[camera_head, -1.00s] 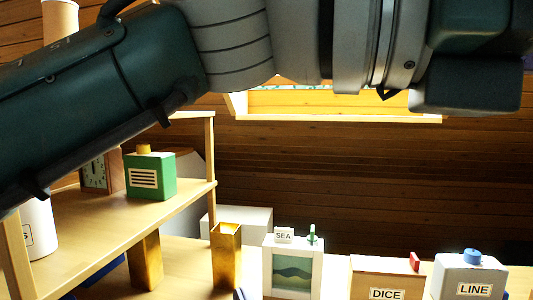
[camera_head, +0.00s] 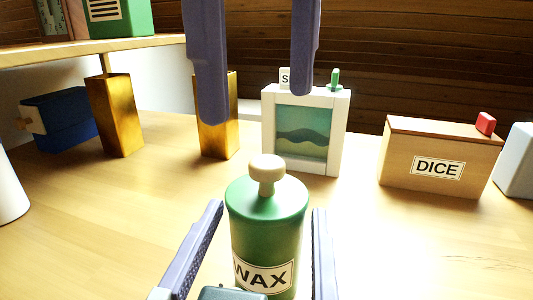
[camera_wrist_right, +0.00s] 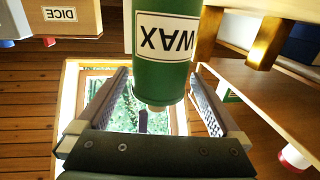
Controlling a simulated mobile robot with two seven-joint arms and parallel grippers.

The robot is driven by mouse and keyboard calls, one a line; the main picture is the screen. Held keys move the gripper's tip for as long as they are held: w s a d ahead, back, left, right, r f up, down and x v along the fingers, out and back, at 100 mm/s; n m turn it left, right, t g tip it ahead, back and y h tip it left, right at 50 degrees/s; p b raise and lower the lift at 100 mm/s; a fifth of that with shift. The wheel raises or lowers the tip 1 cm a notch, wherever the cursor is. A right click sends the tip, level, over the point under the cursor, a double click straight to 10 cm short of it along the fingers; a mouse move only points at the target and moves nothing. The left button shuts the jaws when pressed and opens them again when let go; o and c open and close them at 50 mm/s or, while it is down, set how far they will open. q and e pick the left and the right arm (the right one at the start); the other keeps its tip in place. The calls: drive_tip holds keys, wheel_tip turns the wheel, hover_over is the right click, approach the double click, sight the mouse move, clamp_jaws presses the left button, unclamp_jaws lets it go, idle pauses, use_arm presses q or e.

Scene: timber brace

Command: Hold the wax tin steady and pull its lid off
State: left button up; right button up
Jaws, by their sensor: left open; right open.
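The wax tin (camera_head: 262,240) is a green cylinder with a white WAX label, upright on the table in the head view. Its green top carries a cream knob (camera_head: 267,170); I cannot make out a lid seam. My right gripper (camera_head: 268,208) is open, with one finger on each side of the tin and gaps visible. The right wrist view shows the tin (camera_wrist_right: 163,72) upside down between the open fingers (camera_wrist_right: 160,75). My left gripper (camera_head: 256,107) is open and empty, pointing down above the knob, its fingertips higher in the picture than the knob.
Behind the tin stand gold posts (camera_head: 115,115), a white-framed picture box (camera_head: 335,130) and a wooden DICE box (camera_head: 440,155). A blue box (camera_head: 60,120) lies under the shelf (camera_head: 50,50) at left. A white cylinder (camera_head: 8,190) is at the left edge.

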sight(271, 192)
drive_tip(key=w, duration=0.5)
drive_tip(key=shift+w+d, duration=0.2)
drive_tip(key=shift+d, duration=0.2)
clamp_jaws()
idle(0.5)
